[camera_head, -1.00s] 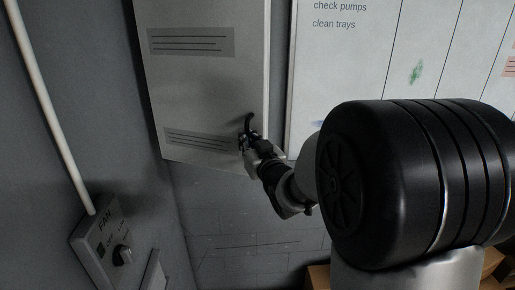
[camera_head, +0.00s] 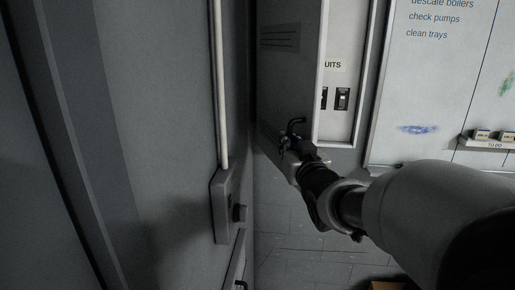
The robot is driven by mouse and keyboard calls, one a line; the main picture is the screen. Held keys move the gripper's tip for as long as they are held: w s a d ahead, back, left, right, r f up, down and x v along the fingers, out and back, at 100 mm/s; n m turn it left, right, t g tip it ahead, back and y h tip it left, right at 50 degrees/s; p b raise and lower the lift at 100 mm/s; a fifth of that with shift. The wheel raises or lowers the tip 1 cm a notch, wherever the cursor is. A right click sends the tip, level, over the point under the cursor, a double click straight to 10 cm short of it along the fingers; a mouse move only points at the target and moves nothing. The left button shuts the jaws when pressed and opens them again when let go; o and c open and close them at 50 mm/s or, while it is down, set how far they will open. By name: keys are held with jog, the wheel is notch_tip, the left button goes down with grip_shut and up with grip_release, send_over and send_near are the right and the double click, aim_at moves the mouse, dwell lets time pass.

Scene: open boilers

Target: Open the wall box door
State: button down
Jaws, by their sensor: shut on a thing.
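The wall box door (camera_head: 285,75) is swung open toward the left and shows in shade, with a printed label on its face. The wall box (camera_head: 340,108) stands open to its right, with breaker switches and a label ending in "UITS" in view. The black curved handle (camera_head: 296,122) sits near the door's lower free edge. My gripper (camera_head: 294,140) is shut on the handle. The fingertips are small and dark, so their exact grip is hard to see.
A grey fan control box (camera_head: 223,205) with a knob and a white conduit (camera_head: 221,90) is on the wall left of the door. A whiteboard (camera_head: 440,80) hangs at right, with a small tray (camera_head: 487,140) on it. Tiled floor shows below.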

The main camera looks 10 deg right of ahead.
jog(key=shift+a+f, duration=0.2)
jog(key=shift+a, duration=0.3)
jog(key=c, duration=2.1)
grip_release()
jog(key=shift+c, duration=0.2)
jog(key=shift+o, duration=1)
jog(key=shift+s+r, duration=0.15)
jog(key=shift+s, duration=0.1)
jog(key=shift+w, duration=0.1)
jog(key=s, duration=1.2)
